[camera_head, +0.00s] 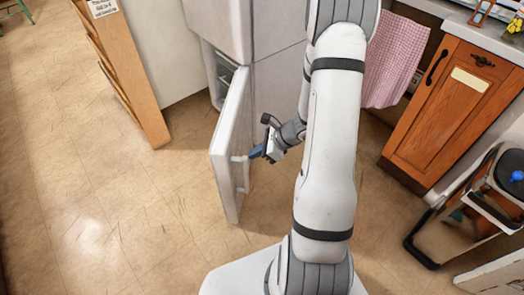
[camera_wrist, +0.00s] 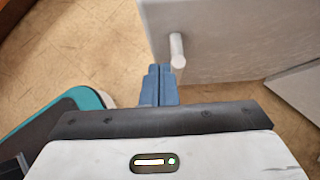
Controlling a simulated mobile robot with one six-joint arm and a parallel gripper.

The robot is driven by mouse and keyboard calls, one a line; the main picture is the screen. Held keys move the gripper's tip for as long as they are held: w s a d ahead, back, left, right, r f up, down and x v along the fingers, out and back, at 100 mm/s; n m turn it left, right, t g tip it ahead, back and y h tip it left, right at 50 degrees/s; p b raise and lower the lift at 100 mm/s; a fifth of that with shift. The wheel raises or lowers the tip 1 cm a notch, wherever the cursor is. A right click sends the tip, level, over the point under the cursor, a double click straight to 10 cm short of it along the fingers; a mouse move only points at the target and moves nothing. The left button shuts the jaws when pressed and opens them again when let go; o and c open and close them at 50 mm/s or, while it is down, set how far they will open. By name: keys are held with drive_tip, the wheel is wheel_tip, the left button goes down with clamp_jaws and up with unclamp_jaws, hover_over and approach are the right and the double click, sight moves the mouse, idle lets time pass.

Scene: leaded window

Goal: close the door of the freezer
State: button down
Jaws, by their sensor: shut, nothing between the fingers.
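The white freezer (camera_head: 278,90) stands at the back centre in the head view. Its door (camera_head: 228,150) is swung open, and shelves show in the gap behind it. A pale bar handle (camera_head: 241,172) sits on the door's face towards my gripper. My gripper (camera_head: 256,152) is at that face near the handle, with its blue fingers together and empty. In the wrist view the fingers (camera_wrist: 160,72) point at the door (camera_wrist: 235,45), just left of the handle's post (camera_wrist: 177,48). I cannot tell whether they touch it.
A wooden rack (camera_head: 125,70) stands at the left. A wooden cabinet (camera_head: 450,110) and a pink checked cloth (camera_head: 398,60) are at the right. A step stool (camera_head: 470,205) stands at the lower right. The tiled floor (camera_head: 100,210) left of the door is clear.

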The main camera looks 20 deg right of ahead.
sight(229, 159)
drive_tip(key=shift+w+a+f+b, duration=0.15)
drive_tip(key=shift+w+a+f, duration=0.35)
drive_tip(key=shift+a, duration=0.45)
drive_tip(key=shift+w+a+f+b, duration=0.15)
drive_tip(key=shift+w+a+f, duration=0.1)
drive_tip(key=shift+w+a, duration=0.5)
drive_tip(key=shift+w+a+f+b, duration=0.15)
drive_tip(key=shift+w+a+f, duration=0.25)
drive_tip(key=shift+a, duration=0.7)
